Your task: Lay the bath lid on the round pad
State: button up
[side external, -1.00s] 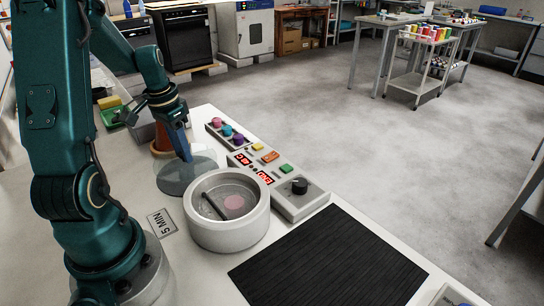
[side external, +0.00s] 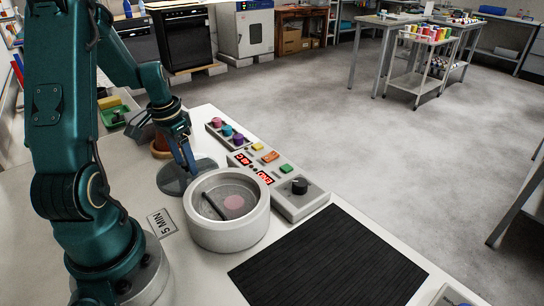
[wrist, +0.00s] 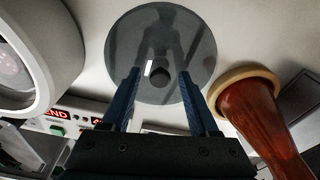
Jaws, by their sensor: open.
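The bath lid (side external: 172,184) is a flat, smoky see-through disc beside the white round bath (side external: 226,233). In the wrist view the lid (wrist: 130,45) shows whole, with a dark knob (wrist: 160,77) at its middle. My gripper (side external: 190,169) is low over the lid, pointing down. In the wrist view its open blue fingers (wrist: 163,78) stand on both sides of the knob, with gaps between. I cannot make out a separate round pad, nor tell whether one lies under the lid. The bath is uncovered and holds a pink disc (side external: 234,202).
A brown object on a tan ring (wrist: 245,78) stands close right of my fingers in the wrist view. A control box (side external: 290,190) with red displays and a knob sits behind the bath. A black mat (side external: 330,262) and a "5 MIN" card (side external: 161,222) lie on the bench.

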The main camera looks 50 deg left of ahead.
aim_at(182, 173)
notch_tip(182, 173, up, 11)
jog(key=s, duration=0.1)
jog(key=s+d+r+m+t, duration=0.1)
jog(key=d+t, duration=0.1)
jog(key=d, duration=0.9)
jog(key=s+d+r+m+t, duration=0.1)
jog(key=s+d+r+t, duration=0.1)
jog(key=d, duration=1)
jog(key=shift+s, duration=0.3)
